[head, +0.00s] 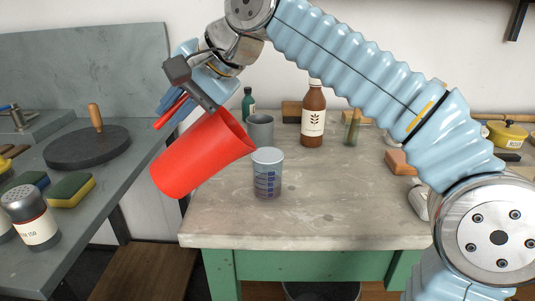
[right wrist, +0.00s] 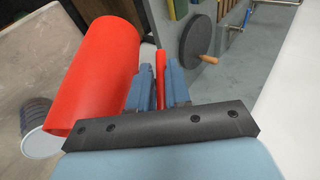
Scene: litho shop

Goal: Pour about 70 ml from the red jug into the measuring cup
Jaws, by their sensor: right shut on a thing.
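The red jug (head: 200,155) is held in the air, tilted with its mouth toward the right, at the left end of the stone-topped table. My right gripper (head: 180,105) is shut on its handle; the jug also shows in the right wrist view (right wrist: 100,75). I cannot see a stream or tell the liquid level in the cup. My left gripper is not in view.
A grey cup (head: 260,130), a brown bottle (head: 313,115) and a green bottle (head: 248,104) stand behind the measuring cup. On the left bench are a round dark slab (head: 87,147), sponges (head: 71,190) and a shaker (head: 30,215). The table's front middle is clear.

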